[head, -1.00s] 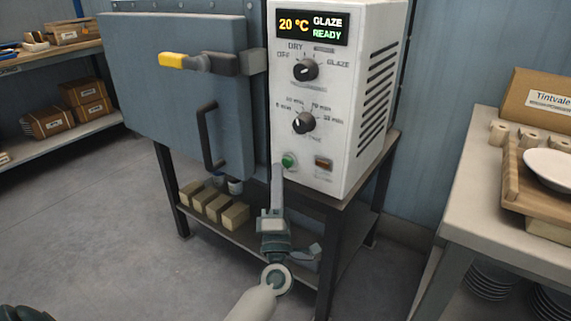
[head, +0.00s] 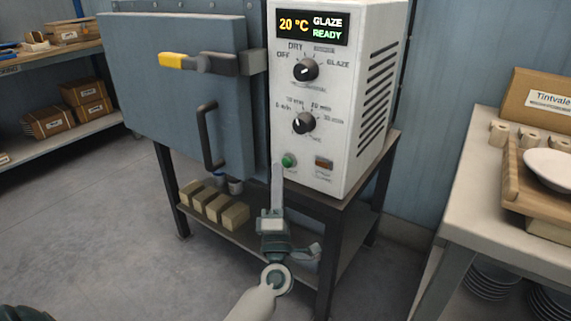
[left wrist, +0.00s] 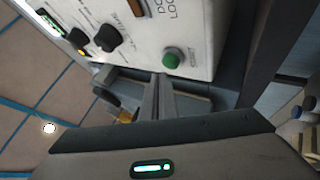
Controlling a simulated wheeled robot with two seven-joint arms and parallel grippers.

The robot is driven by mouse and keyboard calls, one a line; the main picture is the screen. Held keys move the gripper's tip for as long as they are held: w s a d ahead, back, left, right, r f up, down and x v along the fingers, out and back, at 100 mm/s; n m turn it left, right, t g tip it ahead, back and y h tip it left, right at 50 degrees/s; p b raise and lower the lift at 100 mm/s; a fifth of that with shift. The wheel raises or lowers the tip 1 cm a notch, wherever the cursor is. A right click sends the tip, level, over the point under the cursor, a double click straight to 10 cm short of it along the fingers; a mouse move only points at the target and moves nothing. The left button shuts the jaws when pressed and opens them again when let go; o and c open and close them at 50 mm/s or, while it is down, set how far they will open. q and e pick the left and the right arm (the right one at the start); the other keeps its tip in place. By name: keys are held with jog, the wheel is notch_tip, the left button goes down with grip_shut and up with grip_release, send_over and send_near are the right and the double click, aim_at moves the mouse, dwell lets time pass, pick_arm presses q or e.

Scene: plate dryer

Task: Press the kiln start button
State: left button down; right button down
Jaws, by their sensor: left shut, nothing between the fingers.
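The kiln (head: 185,95) is a blue-grey cabinet with its door closed. A white control box (head: 340,160) stands at its right. Its display (head: 312,26) reads 20 °C, GLAZE, READY. The green start button (head: 288,160) is low on the panel and also shows in the left wrist view (left wrist: 174,57). My left gripper (head: 277,168) is shut and empty, its tips just left of the button in the head view. In the left wrist view its fingers (left wrist: 162,80) end below and left of the button, and I cannot tell whether they touch the panel. My right gripper is not in view.
A table (head: 480,170) with a box and plate stands at the right.

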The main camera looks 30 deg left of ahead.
pick_arm(q)
jog(key=shift+w+d, duration=0.1)
jog(key=shift+w, duration=0.8)
dwell(1.4)
jog(key=shift+s+p, duration=0.2)
jog(key=shift+p, duration=0.1)
jog(key=shift+s, duration=0.75)
jog(key=shift+s+p, duration=0.1)
jog(key=shift+p, duration=0.25)
jog(key=s, duration=0.1)
jog(key=s+p, duration=0.1)
jog(key=s, duration=0.2)
jog(key=shift+s+a, duration=0.25)
jog(key=shift+s, duration=0.15)
dwell(0.5)
